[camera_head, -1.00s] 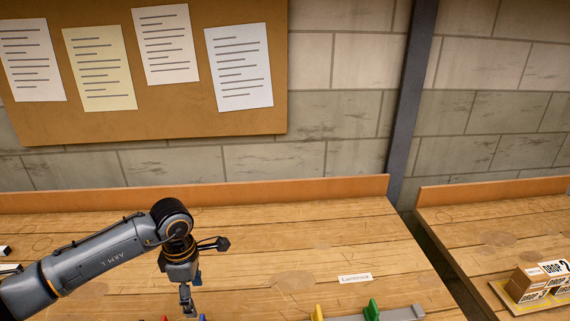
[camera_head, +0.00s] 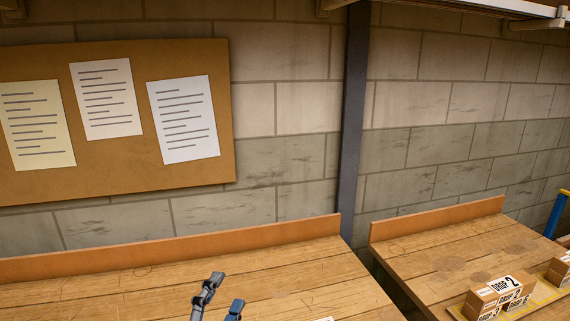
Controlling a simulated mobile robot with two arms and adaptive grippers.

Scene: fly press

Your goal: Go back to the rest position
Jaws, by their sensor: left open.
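My left gripper (camera_head: 219,300) shows at the bottom edge in the head view, over the wooden bench (camera_head: 120,297). Its two fingers point up and stand apart, with nothing seen between them. The rest of the left arm is below the picture. My right gripper is not in view.
A second wooden bench (camera_head: 420,262) stands at right beyond a gap, with cartons marked DROP 2 (camera_head: 497,292) on it. A dark post (camera_head: 353,130) stands at the wall between the benches. A board (camera_head: 105,175) with paper sheets hangs on the wall. A shelf (camera_head: 480,8) crosses the top right.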

